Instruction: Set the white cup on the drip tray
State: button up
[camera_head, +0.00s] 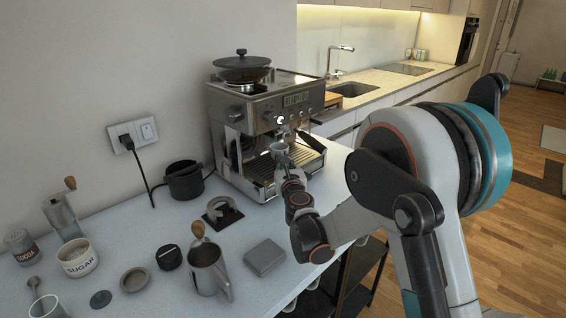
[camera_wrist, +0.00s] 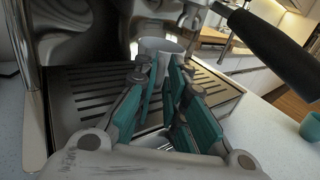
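The white cup (camera_wrist: 160,46) is at the far end of my fingers in the wrist view, with its rim upward. In the head view the cup (camera_head: 279,148) looks grey, below the machine's group head. My gripper (camera_wrist: 164,68) has its teal-padded fingers drawn close together at the cup's near side, apparently on its handle. The exact contact and the cup's base are hidden by the fingers. The slotted drip tray (camera_wrist: 92,92) lies below and around the fingers. In the head view the tray (camera_head: 306,157) is partly hidden by my gripper (camera_head: 284,166) and the cup.
The espresso machine (camera_head: 236,128) stands against the wall, with a black pan on top. A black portafilter handle (camera_wrist: 275,45) juts out at upper right in the wrist view. A grey box (camera_head: 265,257), a milk jug (camera_head: 207,269) and a knock box (camera_head: 184,180) stand on the counter.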

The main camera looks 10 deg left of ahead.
jog(key=shift+o, duration=0.8)
jog(key=v, duration=1.2)
jog(key=s+d+r+m+g+h+p, duration=0.15)
jog(key=d+r+m, duration=0.25)
jog(key=d+m, duration=0.5)
jog(key=s+d+r+m+g+h, duration=0.1)
jog(key=s+d+r+m+h, duration=0.25)
jog(key=d+m, duration=0.55)
jog(key=s+d+r+m+g+h+p, duration=0.15)
jog(key=d+r+m, duration=0.25)
jog(key=d+m, duration=0.45)
jog(key=s+f+m+g+b, duration=0.1)
jog(key=s+f+m+g, duration=0.2)
jog(key=s, duration=1)
jog(key=s+d+f+m+g+y+b, duration=0.1)
jog(key=s+f+m+g+b, duration=0.1)
jog(key=s+f+m, duration=0.4)
jog(key=s+m+g, duration=0.1)
jog(key=s+m, duration=0.3)
jog(key=s, duration=0.3)
jog(key=shift+s+f, duration=0.4)
